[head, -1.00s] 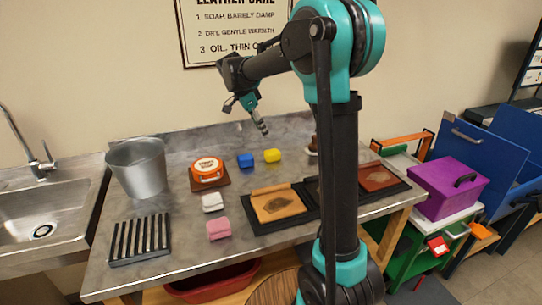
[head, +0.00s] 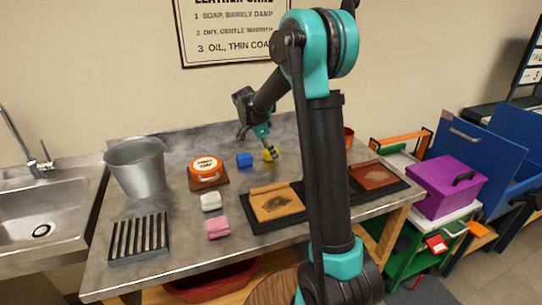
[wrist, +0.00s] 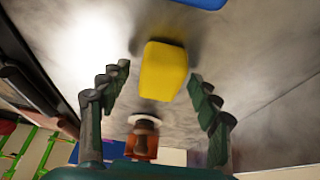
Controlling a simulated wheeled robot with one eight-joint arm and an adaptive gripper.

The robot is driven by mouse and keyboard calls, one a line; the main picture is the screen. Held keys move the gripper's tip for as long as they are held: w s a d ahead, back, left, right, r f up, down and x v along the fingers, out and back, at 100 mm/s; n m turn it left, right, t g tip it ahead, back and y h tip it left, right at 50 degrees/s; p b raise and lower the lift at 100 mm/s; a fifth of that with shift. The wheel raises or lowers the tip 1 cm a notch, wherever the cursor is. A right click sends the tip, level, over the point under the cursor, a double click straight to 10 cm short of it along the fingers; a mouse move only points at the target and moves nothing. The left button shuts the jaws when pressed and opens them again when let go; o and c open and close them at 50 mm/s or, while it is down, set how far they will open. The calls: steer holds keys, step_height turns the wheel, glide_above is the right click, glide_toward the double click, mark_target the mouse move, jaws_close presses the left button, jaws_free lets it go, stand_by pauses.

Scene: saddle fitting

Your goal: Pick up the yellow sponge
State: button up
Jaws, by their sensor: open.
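The yellow sponge (head: 267,155) lies on the grey worktop near its back, just right of the blue sponge (head: 244,160). In the wrist view the yellow sponge (wrist: 164,71) is in the upper middle, between and slightly beyond the fingertips. My gripper (head: 268,148) is at the sponge in the head view, and a finger covers part of it. In the wrist view my gripper (wrist: 157,76) is open, with a finger on each side and a gap to the sponge. The blue sponge (wrist: 203,3) is cut off at the top edge.
White (head: 211,202) and pink (head: 218,228) sponges lie nearer the front. An orange soap tin (head: 206,168), metal bucket (head: 137,168) and black slatted rack (head: 139,238) stand left. Leather pieces (head: 277,203) on dark mats lie right. An amber bottle (wrist: 142,140) shows in the wrist view.

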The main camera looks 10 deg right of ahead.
steer(key=shift+c, duration=0.3)
steer(key=c, duration=1.1)
step_height(320, 180, up, 20)
steer(key=shift+f, duration=0.1)
steer(key=o, duration=0.4)
steer(key=c, duration=0.4)
